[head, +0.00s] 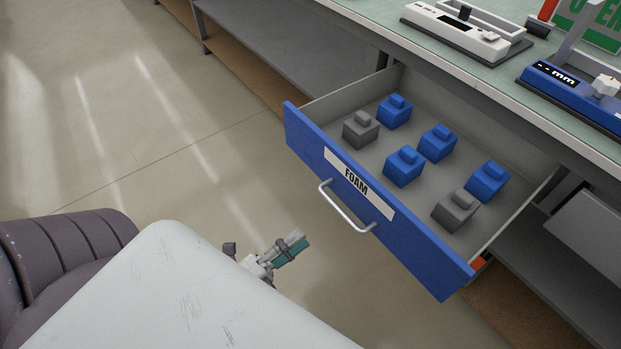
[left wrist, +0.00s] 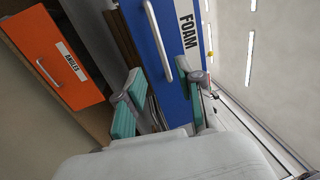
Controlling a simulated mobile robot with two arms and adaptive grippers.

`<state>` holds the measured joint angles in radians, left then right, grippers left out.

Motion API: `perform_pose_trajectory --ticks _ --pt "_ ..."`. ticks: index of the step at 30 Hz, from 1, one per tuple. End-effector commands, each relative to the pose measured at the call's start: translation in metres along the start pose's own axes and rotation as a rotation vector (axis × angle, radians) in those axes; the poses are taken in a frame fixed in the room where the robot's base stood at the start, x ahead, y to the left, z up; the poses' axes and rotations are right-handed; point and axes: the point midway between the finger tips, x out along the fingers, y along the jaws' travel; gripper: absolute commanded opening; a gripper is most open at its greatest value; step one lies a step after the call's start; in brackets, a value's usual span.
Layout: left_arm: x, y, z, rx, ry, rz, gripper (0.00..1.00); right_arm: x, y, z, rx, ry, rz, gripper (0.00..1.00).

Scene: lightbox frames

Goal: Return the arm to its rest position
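My left gripper (head: 270,256) is low in front of the open drawer in the head view, apart from its handle and mostly behind my own pale arm cover. In the left wrist view the left gripper (left wrist: 160,108) has its two teal-padded fingers spread, with nothing between them. The blue drawer front labelled FOAM (head: 335,176) with its silver handle (head: 345,208) also shows in the left wrist view (left wrist: 172,25), beyond the fingers. My right gripper is in neither view.
The drawer stands pulled out and holds blue blocks (head: 404,167) and grey blocks (head: 456,210). The bench top (head: 385,20) above carries a white device (head: 465,28) and a blue device (head: 575,90). An orange drawer (left wrist: 52,55) shows in the wrist view. The floor at left is clear.

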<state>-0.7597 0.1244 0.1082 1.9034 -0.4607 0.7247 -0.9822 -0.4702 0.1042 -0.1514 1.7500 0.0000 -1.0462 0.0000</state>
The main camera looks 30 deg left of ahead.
Motion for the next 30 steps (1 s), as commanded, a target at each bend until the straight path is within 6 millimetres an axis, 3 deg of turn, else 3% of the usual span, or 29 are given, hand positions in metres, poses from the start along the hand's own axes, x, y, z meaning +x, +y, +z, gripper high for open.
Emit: perform_pose_trajectory --ticks 21,26,30 --pt "-0.003 0.004 0.003 -0.02 -0.016 0.015 0.37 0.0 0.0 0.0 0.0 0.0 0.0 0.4" --pt "0.006 0.039 0.021 -0.195 -0.146 0.14 0.37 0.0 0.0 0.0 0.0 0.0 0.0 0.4" --pt "0.008 0.098 0.039 -0.484 -0.362 0.334 0.37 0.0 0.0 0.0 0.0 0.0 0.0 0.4"
